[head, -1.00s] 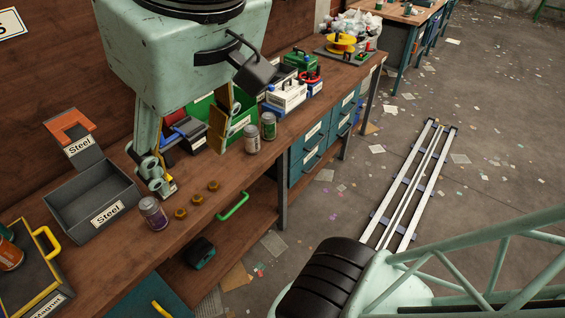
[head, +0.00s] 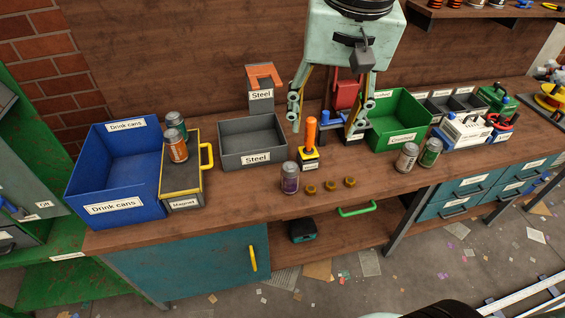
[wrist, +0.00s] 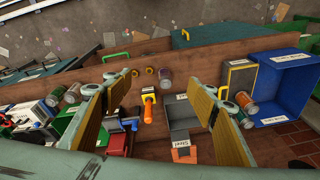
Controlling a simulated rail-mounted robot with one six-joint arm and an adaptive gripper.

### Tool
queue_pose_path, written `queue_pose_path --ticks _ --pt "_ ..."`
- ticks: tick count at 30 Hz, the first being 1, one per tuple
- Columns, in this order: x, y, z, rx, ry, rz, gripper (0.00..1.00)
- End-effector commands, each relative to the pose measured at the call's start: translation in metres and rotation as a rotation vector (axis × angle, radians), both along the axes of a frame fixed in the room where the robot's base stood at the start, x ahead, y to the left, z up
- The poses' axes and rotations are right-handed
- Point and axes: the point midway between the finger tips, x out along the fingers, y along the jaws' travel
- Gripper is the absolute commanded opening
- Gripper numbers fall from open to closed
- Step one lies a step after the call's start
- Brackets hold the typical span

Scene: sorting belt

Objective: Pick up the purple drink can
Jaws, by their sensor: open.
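The purple drink can (head: 290,178) stands upright on the wooden bench, in front of the grey Steel bin and left of several small brass pieces. In the wrist view the purple can (wrist: 165,78) shows between the fingers, well beyond their tips. My gripper (head: 325,120) is open and empty. It hangs above the back of the bench, behind and to the right of the can, apart from it. In the wrist view my gripper (wrist: 170,85) has its two fingers spread wide.
A tool with an orange handle (head: 311,138) stands just right of the can. The grey Steel bin (head: 255,158) and blue Drink cans bin (head: 113,208) are left. Two cans stand on the Magnet box (head: 183,200). Two silver-topped cans, one grey (head: 407,157), one green (head: 430,152), stand right.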

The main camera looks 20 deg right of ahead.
Motion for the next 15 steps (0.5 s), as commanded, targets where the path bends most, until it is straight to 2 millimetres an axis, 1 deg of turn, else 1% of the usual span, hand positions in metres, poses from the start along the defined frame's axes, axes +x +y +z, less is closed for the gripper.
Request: queue_pose_path --ticks 3,11,15 --pt "0.018 0.0 -0.011 0.007 0.015 -0.034 0.53" --pt "0.054 0.0 -0.037 0.022 0.044 -0.112 0.53" --pt "0.072 0.0 -0.053 0.029 0.06 -0.154 0.53"
